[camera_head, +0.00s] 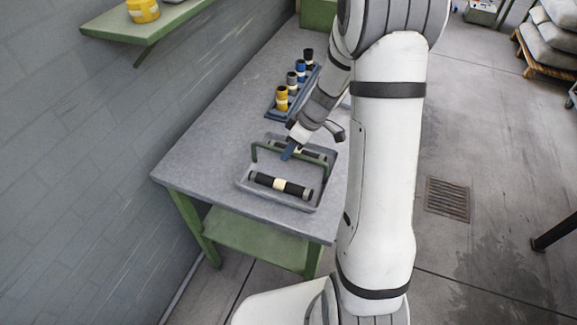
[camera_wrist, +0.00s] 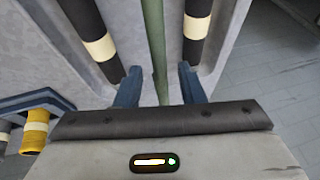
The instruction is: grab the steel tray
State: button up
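The steel tray (camera_head: 243,182) is a shallow grey tray on the table, with a green handle (camera_head: 254,153) arching over its middle. Two black rollers with cream bands lie in it, one in front (camera_head: 264,180) and one behind, partly hidden by my gripper. My gripper (camera_head: 288,153) is down at the handle from above. In the wrist view, its two blue fingers (camera_wrist: 158,87) are apart, one on each side of the green handle bar (camera_wrist: 155,35). Gaps show between the bar and both fingers. The rollers lie beyond the fingers on either side.
The table (camera_head: 205,155) is clear left of the tray. A green wall shelf (camera_head: 125,30) with a yellow roll (camera_head: 143,10) hangs at upper left.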

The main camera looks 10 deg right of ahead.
jog(key=shift+x, duration=1)
jog(key=shift+c, duration=0.2)
grip_shut()
dwell(0.5)
